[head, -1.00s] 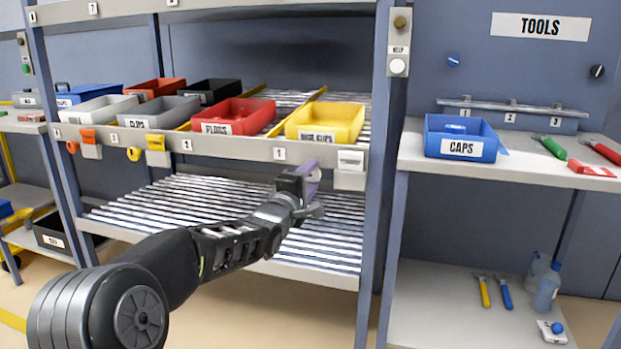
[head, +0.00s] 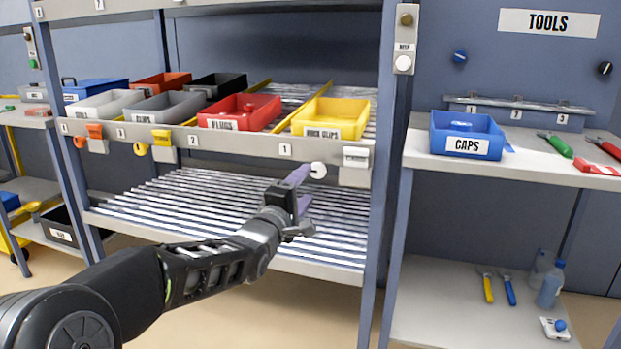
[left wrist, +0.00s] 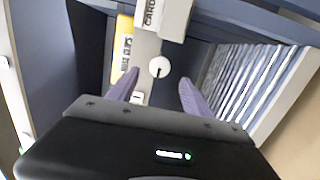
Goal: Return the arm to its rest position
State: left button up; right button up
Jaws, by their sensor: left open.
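My left arm comes in from the lower left of the head view. Its left gripper (head: 304,187) is in front of the shelf rack, below the front rail and the yellow bin. The two purple fingers are apart with nothing between them, and they also show spread in the left wrist view (left wrist: 158,84). A white round knob (head: 318,170) is just beyond the fingertips. In the left wrist view the knob (left wrist: 158,67) shows past the gap between the fingers. I cannot tell whether a finger touches it. My right gripper is not in view.
The rack's front rail (head: 235,142) is close above the gripper, and the lower roller shelf (head: 190,205) is behind it. A red bin (head: 240,112) and a yellow bin (head: 332,118) stand above. A rack post (head: 385,200) is to the right. Floor shows below.

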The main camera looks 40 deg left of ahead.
pick_arm(q)
jog(key=shift+s+d+f, duration=0.1)
jog(key=shift+s, duration=0.3)
dwell(0.3)
